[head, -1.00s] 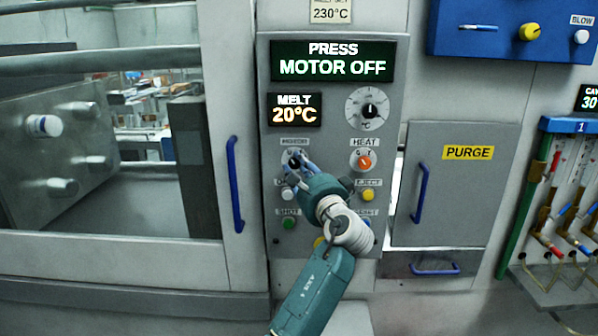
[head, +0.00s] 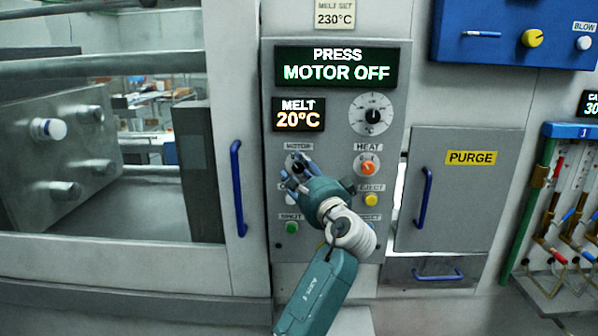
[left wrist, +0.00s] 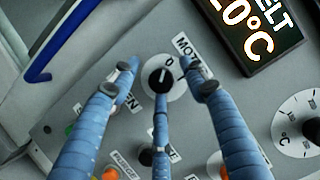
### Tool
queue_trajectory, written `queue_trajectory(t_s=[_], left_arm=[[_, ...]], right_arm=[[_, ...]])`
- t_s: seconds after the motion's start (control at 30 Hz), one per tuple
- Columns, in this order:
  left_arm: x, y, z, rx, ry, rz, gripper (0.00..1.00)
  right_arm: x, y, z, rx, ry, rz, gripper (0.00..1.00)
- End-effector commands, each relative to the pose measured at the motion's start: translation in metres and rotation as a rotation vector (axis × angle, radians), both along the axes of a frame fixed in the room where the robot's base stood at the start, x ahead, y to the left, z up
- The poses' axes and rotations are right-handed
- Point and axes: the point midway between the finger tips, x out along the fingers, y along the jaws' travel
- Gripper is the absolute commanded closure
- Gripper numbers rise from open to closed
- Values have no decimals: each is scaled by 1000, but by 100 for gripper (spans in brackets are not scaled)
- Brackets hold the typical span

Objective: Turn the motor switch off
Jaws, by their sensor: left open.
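The motor switch is a black knob with a white pointer line on a pale round plate, under the MOTOR label, in the head view (head: 297,165) and the left wrist view (left wrist: 160,79). My left gripper (head: 295,172) is in front of it with its blue fingers spread open. In the left wrist view the left gripper (left wrist: 165,88) has one finger to each side of the knob and a third just below it. Contact cannot be told. The fingers partly hide the knob in the head view. The panel display (head: 337,66) reads PRESS MOTOR OFF. My right gripper is not in view.
The orange heat knob (head: 368,168) is right of the motor switch, with the yellow eject button (head: 371,199) below it. A green button (head: 292,227) is lower left. A blue door handle (head: 238,188) stands out left of the panel.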

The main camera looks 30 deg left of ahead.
Motion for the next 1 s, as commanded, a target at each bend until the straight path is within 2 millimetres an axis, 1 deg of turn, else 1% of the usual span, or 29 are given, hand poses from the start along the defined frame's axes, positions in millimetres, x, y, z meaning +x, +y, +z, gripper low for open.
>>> queue_trajectory(t_s=[0.17,0.27,0.5,0.63,0.8,1.0], left_arm=[[-7,-12,-2,-2,0,-4,55],[-18,-26,-4,-3,0,-4,55],[-50,-66,-8,-4,-1,-3,55],[-63,-82,-9,-2,-1,0,55],[-72,-92,-9,-2,-1,2,55],[-74,-94,-9,-1,-2,3,55]], right_arm=[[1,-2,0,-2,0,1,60],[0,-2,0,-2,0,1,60],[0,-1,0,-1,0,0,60],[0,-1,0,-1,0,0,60],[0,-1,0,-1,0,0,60],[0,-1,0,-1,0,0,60]])
